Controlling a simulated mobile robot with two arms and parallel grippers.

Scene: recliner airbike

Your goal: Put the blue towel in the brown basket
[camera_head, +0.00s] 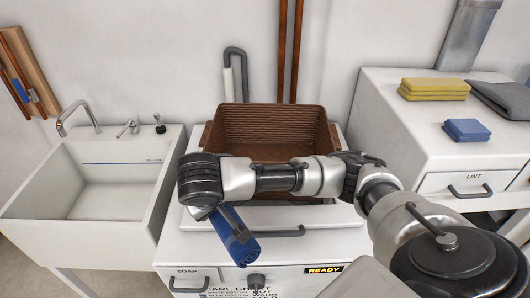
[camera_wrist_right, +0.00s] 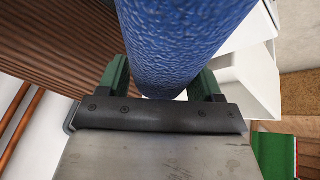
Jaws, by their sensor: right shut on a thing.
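A rolled blue towel (camera_head: 242,249) hangs from my right gripper (camera_head: 230,222) in the head view, in front of the white machine's front. In the right wrist view the towel (camera_wrist_right: 185,40) lies between the two green fingers of my right gripper (camera_wrist_right: 162,80), which is shut on it. The brown basket (camera_head: 262,122) stands on top of the machine, behind my right forearm, which hides part of its front. Its ribbed wall (camera_wrist_right: 55,40) fills the upper left of the wrist view. The towel is outside the basket. My left gripper is not in view.
A white sink (camera_head: 100,195) stands to the left. On the white unit at right lie folded yellow cloths (camera_head: 434,88), a folded blue cloth (camera_head: 467,129) and a grey folded item (camera_head: 503,98). Copper pipes (camera_head: 290,50) run up the wall behind the basket.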

